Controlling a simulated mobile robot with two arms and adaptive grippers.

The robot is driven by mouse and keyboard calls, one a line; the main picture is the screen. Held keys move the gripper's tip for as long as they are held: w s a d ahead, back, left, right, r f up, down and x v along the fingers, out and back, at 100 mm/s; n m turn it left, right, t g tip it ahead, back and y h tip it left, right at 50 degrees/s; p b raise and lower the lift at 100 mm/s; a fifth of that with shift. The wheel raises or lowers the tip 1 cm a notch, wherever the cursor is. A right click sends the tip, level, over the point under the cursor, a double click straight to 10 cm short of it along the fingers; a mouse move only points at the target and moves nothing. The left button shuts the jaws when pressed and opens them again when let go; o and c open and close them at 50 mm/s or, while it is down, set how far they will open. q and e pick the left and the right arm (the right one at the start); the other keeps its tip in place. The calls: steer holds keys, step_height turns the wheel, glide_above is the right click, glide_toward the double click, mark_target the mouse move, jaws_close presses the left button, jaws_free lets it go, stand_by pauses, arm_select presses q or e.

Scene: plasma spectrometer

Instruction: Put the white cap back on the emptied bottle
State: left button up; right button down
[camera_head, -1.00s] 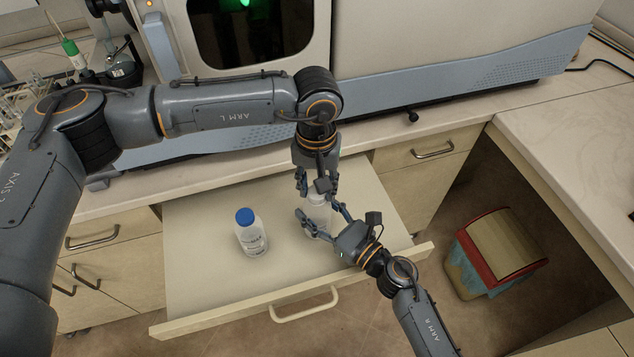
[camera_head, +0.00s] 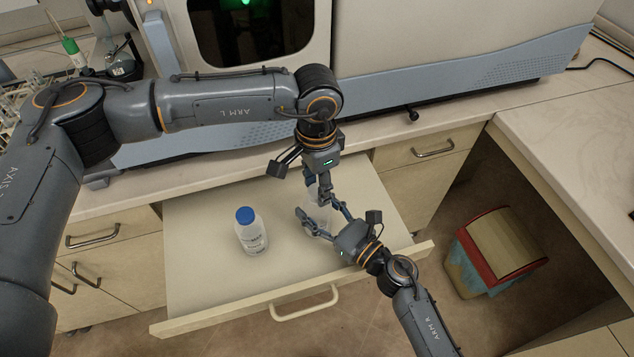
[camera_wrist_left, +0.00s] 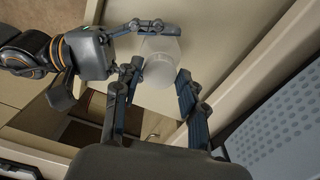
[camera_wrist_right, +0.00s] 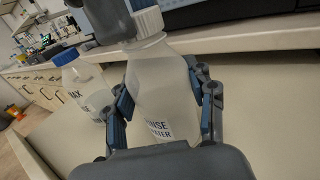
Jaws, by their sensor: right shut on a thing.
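The emptied bottle (camera_wrist_right: 165,85) is a translucent white bottle with a printed label, upright in the open drawer. In the head view the bottle (camera_head: 319,213) is partly hidden by my grippers. The white ribbed cap (camera_wrist_right: 149,22) sits on top of its neck; it also shows from above in the left wrist view (camera_wrist_left: 159,70). I cannot tell how tight it is. My right gripper (camera_head: 318,226) is shut on the bottle's body from the front right. My left gripper (camera_head: 318,190) points down over the cap. Its fingers (camera_wrist_left: 157,82) are spread on either side of the cap.
A similar bottle with a blue cap (camera_head: 245,215) stands to the left in the drawer (camera_head: 200,285). The spectrometer (camera_head: 400,60) stands on the counter behind. A red-rimmed bin (camera_head: 500,250) is on the floor at right.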

arm_select(q)
steer(key=shift+o, duration=1.2)
steer(key=shift+r, duration=0.1)
steer(key=shift+r, duration=2.15)
